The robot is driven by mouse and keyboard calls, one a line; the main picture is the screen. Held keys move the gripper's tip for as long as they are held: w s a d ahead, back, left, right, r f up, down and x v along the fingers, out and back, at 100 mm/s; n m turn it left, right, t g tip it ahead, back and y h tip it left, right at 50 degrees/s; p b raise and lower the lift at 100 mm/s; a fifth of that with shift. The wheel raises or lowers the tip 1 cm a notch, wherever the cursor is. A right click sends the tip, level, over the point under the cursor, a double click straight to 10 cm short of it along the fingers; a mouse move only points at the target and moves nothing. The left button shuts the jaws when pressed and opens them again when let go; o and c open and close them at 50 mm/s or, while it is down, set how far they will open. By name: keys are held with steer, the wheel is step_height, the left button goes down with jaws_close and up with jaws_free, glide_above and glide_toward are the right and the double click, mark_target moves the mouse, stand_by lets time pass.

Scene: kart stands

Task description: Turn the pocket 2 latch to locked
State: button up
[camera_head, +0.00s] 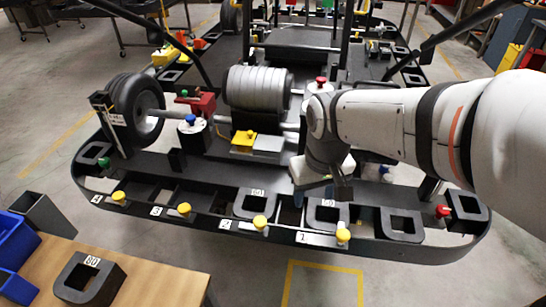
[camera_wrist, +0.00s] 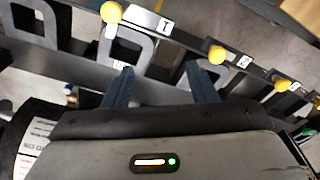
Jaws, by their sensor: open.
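The pocket 2 latch has a yellow knob (camera_head: 260,222) on the kart stand's front rail, right of the label 2. The knob also shows in the wrist view (camera_wrist: 217,54). I cannot tell which latch position it is in. A dark block (camera_head: 253,207) with a white tag sits behind it. My gripper (camera_head: 320,190) is open and empty, above the rail to the right of this knob. In the wrist view, the two dark fingers of my gripper (camera_wrist: 160,82) are apart, with the knob beyond the right finger.
The pocket 1 knob (camera_head: 343,236) is to the right; the pocket 3 knob (camera_head: 184,209) and pocket 4 knob (camera_head: 118,197) are to the left. Another dark block (camera_head: 325,217) lies close to my gripper. A wooden table (camera_head: 165,285) with blue bins (camera_head: 18,240) stands front left.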

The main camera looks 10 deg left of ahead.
mark_target(260, 221)
steer(key=a+f+n, duration=0.1)
steer(key=a, duration=0.2)
steer(key=a+f+n, duration=0.1)
steer(key=a, duration=0.3)
steer(key=w+a+f+n+g, duration=0.1)
steer(key=a, duration=0.3)
steer(key=shift+a+f+b, duration=0.25)
steer(key=shift+f+b, duration=0.05)
steer(key=shift+f, duration=0.05)
steer(key=shift+s+a+f+n, duration=0.1)
steer(key=shift+a+f+n, duration=0.15)
steer(key=shift+f+n, duration=0.05)
step_height(260, 221, down, 7)
steer(key=shift+f, duration=0.1)
steer(key=c, duration=1)
steer(key=shift+o, duration=0.2)
